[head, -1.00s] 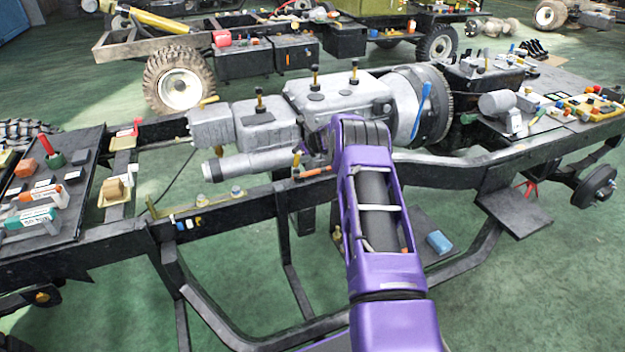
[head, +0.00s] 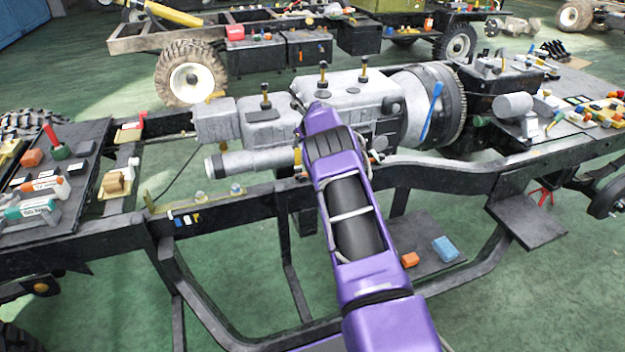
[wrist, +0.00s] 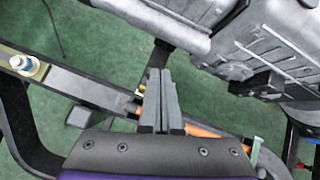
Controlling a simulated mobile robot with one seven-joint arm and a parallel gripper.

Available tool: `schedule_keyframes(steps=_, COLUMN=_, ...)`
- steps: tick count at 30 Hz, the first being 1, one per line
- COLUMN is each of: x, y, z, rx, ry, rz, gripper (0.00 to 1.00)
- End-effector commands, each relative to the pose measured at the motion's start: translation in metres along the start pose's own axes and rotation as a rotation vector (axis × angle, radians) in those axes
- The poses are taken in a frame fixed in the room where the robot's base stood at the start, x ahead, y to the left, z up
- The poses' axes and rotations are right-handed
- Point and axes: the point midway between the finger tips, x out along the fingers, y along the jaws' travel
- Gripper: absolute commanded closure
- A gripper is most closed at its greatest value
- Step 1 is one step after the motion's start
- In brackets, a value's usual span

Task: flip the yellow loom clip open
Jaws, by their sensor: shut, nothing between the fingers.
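My gripper (wrist: 160,75) is shut and empty in the wrist view, its two grey fingers together above the dark frame rail. In the head view my purple arm hides it. A small yellow piece (wrist: 141,88) shows just left of the fingers in the wrist view, mostly hidden; I cannot tell whether it is the loom clip. In the head view a small yellow tab (head: 196,217) sits on the near rail's side beside a white and a blue one. An upright yellow-orange piece (head: 297,156) stands by the rail left of my arm.
The grey gearbox (head: 350,95) lies beyond the rail (head: 250,203). An orange rod (wrist: 203,131) shows beside the fingers. A silver-blue fitting (wrist: 25,64) stands on the rail at left. A low plate bears an orange block (head: 410,260) and a blue block (head: 445,249).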

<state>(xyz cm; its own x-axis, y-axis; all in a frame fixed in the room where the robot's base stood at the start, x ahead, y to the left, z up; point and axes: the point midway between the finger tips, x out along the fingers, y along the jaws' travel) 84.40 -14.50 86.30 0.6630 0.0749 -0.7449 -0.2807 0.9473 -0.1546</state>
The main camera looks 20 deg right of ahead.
Motion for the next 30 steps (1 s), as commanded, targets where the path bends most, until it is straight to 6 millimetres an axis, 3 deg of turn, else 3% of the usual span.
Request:
schedule_keyframes(steps=25, x=-0.013, y=-0.003, z=0.011, rx=0.002, ry=-0.002, rz=-0.001, gripper=1.00)
schedule_keyframes(steps=30, x=-0.024, y=-0.005, z=0.012, rx=0.004, ry=-0.003, rz=-0.001, gripper=1.00)
